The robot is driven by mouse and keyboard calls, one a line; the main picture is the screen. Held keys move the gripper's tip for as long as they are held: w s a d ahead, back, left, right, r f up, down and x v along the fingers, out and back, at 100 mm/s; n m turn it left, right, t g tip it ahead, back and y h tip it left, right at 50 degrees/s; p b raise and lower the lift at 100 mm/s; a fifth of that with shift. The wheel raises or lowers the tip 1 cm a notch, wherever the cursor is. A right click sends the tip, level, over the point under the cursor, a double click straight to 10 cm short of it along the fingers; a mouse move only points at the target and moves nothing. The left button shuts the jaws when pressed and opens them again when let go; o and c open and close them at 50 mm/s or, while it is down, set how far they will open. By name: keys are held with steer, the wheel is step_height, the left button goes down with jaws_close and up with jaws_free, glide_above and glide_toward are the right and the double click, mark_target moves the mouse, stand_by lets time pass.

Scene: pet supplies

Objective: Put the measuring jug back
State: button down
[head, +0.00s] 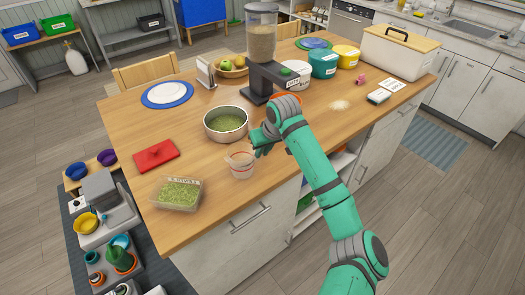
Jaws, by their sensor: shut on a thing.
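The measuring jug (240,165) is a small clear cup with a reddish band, near the front edge of the wooden table, in the head view. It looks upright. My gripper (257,147) is at the jug's right side and shut on it; the fingertips are partly hidden by my own wrist. I cannot tell whether the jug's base touches the table. Just behind it stands a metal bowl (226,134) with green contents. To the lower left is a clear tub (178,194) of green bits with a label.
A red lidded item (156,155) and a blue-rimmed plate (167,95) lie on the left. A dispenser (261,45) stands behind the bowl. Labelled canisters (323,64) and a lidded bin (399,52) stand at the back right. The table's right front is mostly clear.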

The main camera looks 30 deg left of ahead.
steer(key=c, duration=1.7)
jaws_free()
steer(key=shift+c, duration=0.2)
steer(key=v, duration=1.2)
steer(key=shift+w+r, duration=0.1)
